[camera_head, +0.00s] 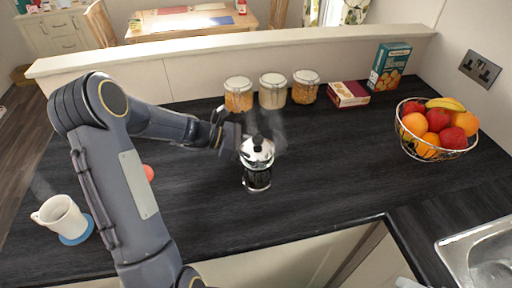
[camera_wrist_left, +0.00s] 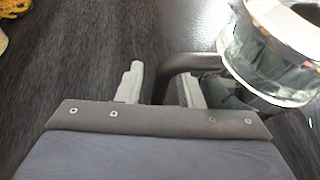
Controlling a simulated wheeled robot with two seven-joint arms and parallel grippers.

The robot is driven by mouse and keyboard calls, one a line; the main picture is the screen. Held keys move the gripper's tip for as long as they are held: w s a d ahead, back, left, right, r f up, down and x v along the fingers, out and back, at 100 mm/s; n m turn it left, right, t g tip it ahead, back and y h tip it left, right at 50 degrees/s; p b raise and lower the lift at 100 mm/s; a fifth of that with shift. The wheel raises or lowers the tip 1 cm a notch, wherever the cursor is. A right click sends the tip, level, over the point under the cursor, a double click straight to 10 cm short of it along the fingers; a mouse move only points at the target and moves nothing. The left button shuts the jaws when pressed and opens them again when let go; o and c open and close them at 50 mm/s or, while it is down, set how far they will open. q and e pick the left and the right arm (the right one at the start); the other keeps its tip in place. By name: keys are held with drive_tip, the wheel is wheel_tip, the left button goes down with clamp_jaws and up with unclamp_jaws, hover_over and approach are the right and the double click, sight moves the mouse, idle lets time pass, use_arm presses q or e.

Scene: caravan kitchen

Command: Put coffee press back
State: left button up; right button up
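The coffee press (camera_head: 257,178), with a shiny lid, black knob and dark glass body, appears upright on the dark counter in the middle of the head view. My left gripper (camera_head: 232,138) reaches it from the left, at its upper part. In the left wrist view the press (camera_wrist_left: 270,55) fills the upper right, and its black curved handle (camera_wrist_left: 190,62) comes down between the fingers of my left gripper (camera_wrist_left: 160,88). The fingers are apart, with a visible gap between the left finger and the handle.
Behind the press stand several lidded jars (camera_head: 272,92), a red box (camera_head: 348,94) and a green box (camera_head: 390,66). A fruit basket (camera_head: 436,150) is at right, near the sink (camera_head: 450,246). A white mug (camera_head: 60,215) sits on a blue coaster (camera_head: 80,236) at left.

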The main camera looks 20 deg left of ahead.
use_arm(q)
drive_tip(key=shift+a+r, duration=0.1)
drive_tip(key=shift+r, duration=0.15)
drive_tip(key=b+v, duration=0.1)
drive_tip(key=v, duration=1)
drive_tip(key=shift+a, duration=0.35)
drive_tip(key=shift+s+r, duration=0.1)
drive_tip(key=shift+s, duration=0.15)
